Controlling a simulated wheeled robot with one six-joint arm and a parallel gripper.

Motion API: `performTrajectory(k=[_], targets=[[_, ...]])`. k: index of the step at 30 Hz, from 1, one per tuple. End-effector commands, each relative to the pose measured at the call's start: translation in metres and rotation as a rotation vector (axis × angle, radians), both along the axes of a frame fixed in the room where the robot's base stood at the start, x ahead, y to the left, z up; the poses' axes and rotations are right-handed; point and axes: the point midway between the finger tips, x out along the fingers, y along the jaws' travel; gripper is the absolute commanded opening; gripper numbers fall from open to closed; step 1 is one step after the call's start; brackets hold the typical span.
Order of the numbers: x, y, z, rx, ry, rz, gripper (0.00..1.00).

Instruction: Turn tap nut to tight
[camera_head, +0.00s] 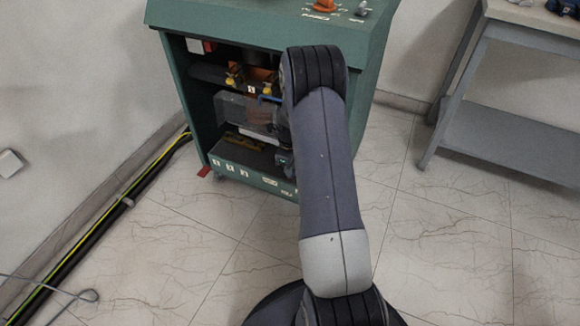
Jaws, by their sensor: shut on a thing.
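The green transformer cabinet (185,100) stands at top centre with its front open. Inside, orange-yellow parts (234,82) sit on an upper shelf, with a grey, see-through box (243,112) below them. A small blue part (268,98) shows just left of my arm, too small to tell what it is. I cannot pick out the tap nut. My arm rises from the bottom centre and bends at the cabinet, covering the right side of its opening. Dark wrist parts show at the arm's left edge inside the opening. My gripper is hidden behind the arm, and so is whatever it touches.
A grey metal table (510,120) with a lower shelf stands at the right. Black and yellow-green cables (110,215) run along the left wall. A loose grey wire (75,294) lies at lower left. The tiled floor (450,240) between cabinet and table is clear.

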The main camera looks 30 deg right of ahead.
Motion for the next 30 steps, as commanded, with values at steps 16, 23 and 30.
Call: performTrajectory(k=[16, 23, 30], targets=[[0.0006, -0.0004, 0.0007, -0.001, -0.002, -0.019, 0.14], [0.0003, -0.0003, 0.0004, 0.000, -0.001, -0.018, 0.33], [0.0001, -0.0002, 0.0009, 0.000, 0.000, -0.017, 0.34]])
